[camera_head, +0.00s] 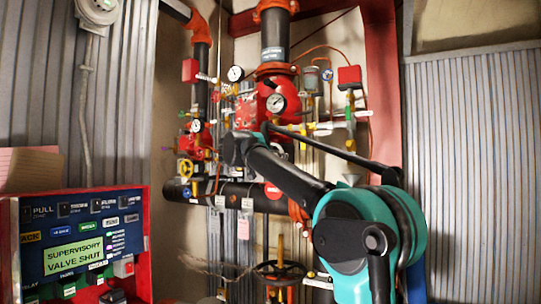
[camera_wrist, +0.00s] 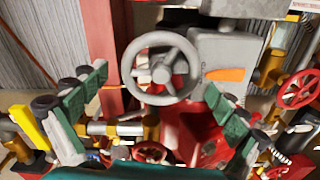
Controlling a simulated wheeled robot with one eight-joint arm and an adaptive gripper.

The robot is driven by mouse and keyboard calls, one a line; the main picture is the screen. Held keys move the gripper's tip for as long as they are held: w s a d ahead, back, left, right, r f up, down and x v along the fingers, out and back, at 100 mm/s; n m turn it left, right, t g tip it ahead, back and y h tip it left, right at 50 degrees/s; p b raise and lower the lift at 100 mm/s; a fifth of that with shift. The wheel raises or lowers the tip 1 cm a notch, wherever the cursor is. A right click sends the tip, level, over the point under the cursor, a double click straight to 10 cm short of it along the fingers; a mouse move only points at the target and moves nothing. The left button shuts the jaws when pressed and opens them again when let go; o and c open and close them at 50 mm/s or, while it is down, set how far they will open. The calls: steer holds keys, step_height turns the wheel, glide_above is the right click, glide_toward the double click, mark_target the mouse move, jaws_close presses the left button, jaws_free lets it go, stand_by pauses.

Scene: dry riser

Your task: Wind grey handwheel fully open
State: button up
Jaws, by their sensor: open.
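The grey handwheel (camera_wrist: 187,68) shows in the wrist view, upper centre, facing my camera. It has a round rim, spokes and a central hub. It is mounted beside a grey housing (camera_wrist: 222,55) with an orange pointer-like mark (camera_wrist: 226,74). My gripper (camera_wrist: 158,88) is open, with one green-padded finger to the left of the wheel and one to the right and below. No contact with the rim is visible, and the depth gap is hard to judge. In the head view I cannot make out the grey wheel, and my arm covers part of the pipework.
Red handwheels (camera_wrist: 300,90) and brass fittings crowd around. The head view shows pressure gauges (camera_head: 235,73), a yellow handwheel (camera_head: 185,168), a dark lower handwheel (camera_head: 280,271) and a red post (camera_head: 383,90). A control panel (camera_head: 80,240) reading "Supervisory valve shut" stands at left.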

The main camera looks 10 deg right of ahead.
steer(key=c, duration=1.2)
steer(key=shift+o, duration=0.2)
steer(key=shift+n, duration=0.3)
